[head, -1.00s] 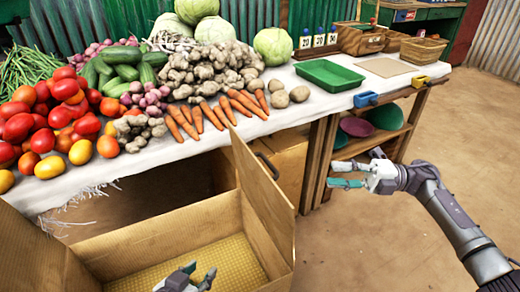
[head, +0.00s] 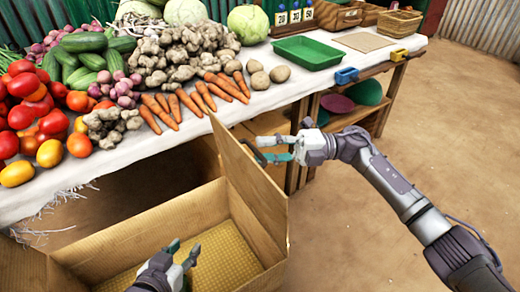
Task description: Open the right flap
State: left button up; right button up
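The cardboard box (head: 140,235) stands at the lower left with its inside and yellowish floor showing. Its right flap (head: 238,166) stands up from the right side, roughly upright. A dark handle sits on the flap's outer face, partly hidden by my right gripper. My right gripper (head: 264,149) is open, its two fingers pointing left at the handle with a gap between them. I cannot tell whether they touch the handle. My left gripper (head: 183,250) is open and empty over the box's inside, fingers apart.
The stall table (head: 200,122) behind the box holds vegetables, carrots (head: 187,102), potatoes and a green tray (head: 307,52). A wooden shelf with bowls (head: 364,92) stands under its right part. The floor (head: 440,150) on the right is clear.

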jog(key=shift+s+a+r, duration=0.1)
jog(key=shift+a, duration=0.7)
grip_shut()
